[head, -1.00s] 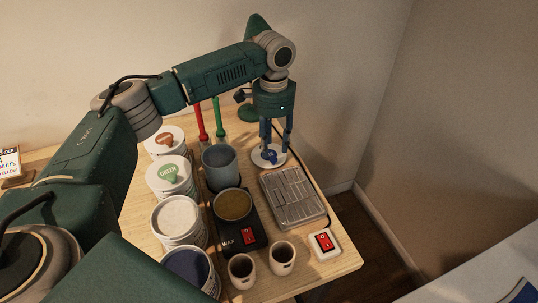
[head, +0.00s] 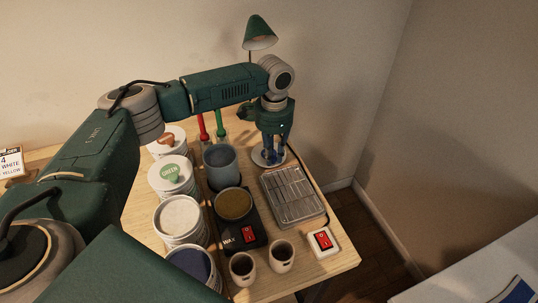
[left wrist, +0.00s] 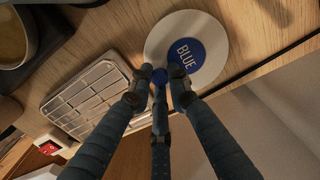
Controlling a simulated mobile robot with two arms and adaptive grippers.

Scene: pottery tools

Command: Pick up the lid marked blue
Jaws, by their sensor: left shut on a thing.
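The lid marked blue (head: 258,158) is a pale round disc at the far end of the table, beyond the metal grid plate. In the left wrist view the white lid (left wrist: 218,32) shows a blue round label reading BLUE and a small blue knob. My left gripper (left wrist: 161,77) is shut on the lid at its knob, with its fingers gathered around the knob. In the head view my left gripper (head: 272,152) points down over the lid and partly hides it. I cannot tell whether the lid touches the table. My right gripper is not in view.
A grey grid plate (head: 292,196) lies close in front of the lid. A blue-grey pot (head: 220,166), a wax pot (head: 233,204), two cups (head: 281,257) and several tubs (head: 180,219) crowd the table. A red switch (head: 323,241) sits near the right edge. A green lamp (head: 259,35) stands behind.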

